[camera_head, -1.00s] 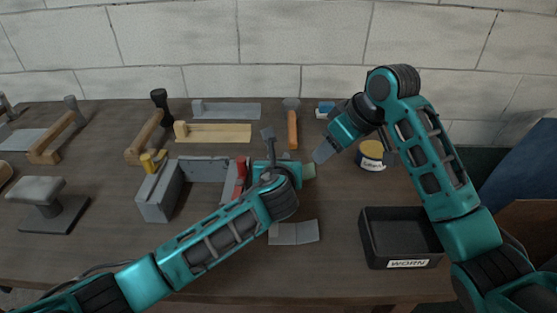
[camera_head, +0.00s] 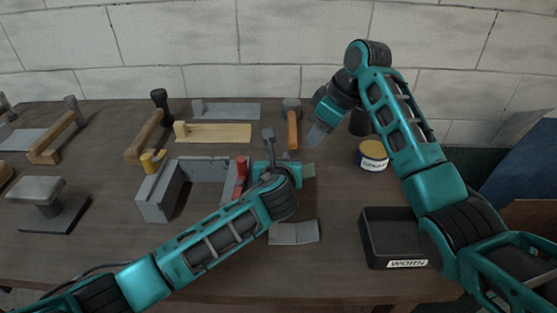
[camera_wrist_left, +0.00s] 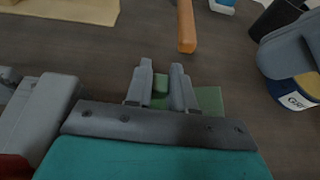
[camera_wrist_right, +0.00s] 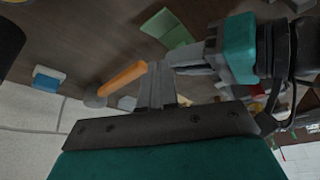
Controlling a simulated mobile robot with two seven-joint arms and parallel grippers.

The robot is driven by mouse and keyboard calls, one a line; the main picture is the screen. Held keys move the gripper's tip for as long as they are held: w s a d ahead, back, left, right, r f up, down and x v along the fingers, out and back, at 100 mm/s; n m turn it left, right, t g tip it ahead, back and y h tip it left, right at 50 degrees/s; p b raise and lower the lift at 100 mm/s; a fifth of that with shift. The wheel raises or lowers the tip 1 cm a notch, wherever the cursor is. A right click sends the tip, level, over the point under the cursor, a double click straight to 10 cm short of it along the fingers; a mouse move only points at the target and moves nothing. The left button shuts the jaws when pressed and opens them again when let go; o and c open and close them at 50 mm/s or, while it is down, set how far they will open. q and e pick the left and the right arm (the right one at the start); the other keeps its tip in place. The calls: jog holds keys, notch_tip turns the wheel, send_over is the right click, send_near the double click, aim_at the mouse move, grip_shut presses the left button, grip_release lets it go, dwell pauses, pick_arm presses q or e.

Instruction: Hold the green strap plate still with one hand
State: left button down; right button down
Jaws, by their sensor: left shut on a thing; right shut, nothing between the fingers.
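The green strap plate (camera_head: 308,170) lies low over the bench, just right of my left gripper (camera_head: 288,158) in the head view. In the left wrist view, the plate (camera_wrist_left: 209,99) shows beside the fingers, with a green part between them. My left gripper (camera_wrist_left: 160,72) is shut on it, and the gripper body hides part of the plate. The plate also shows in the right wrist view (camera_wrist_right: 166,27). My right gripper (camera_head: 314,138) is shut and empty, held above the bench behind and apart from the plate.
An orange-handled tool (camera_head: 292,130) lies behind the plate. A grey vise-like fixture (camera_head: 160,200) stands left of it. A bent grey sheet (camera_head: 293,233) lies in front. At right are a yellow-and-blue tin (camera_head: 373,155) and a black tray marked WORN (camera_head: 372,247).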

aim_at(312, 171)
jog(key=shift+f, duration=2.9)
jog(key=shift+f, duration=0.55)
jog(key=shift+s+d+f, duration=0.1)
jog(key=shift+f, duration=0.3)
jog(key=shift+f, duration=0.35)
jog(key=shift+s+f, duration=0.15)
jog(key=shift+f, duration=0.4)
jog(key=shift+r, duration=1)
jog(key=shift+w+r, duration=0.15)
jog(key=shift+r, duration=1.45)
jog(key=shift+w+r, duration=0.1)
jog(key=shift+r, duration=1.5)
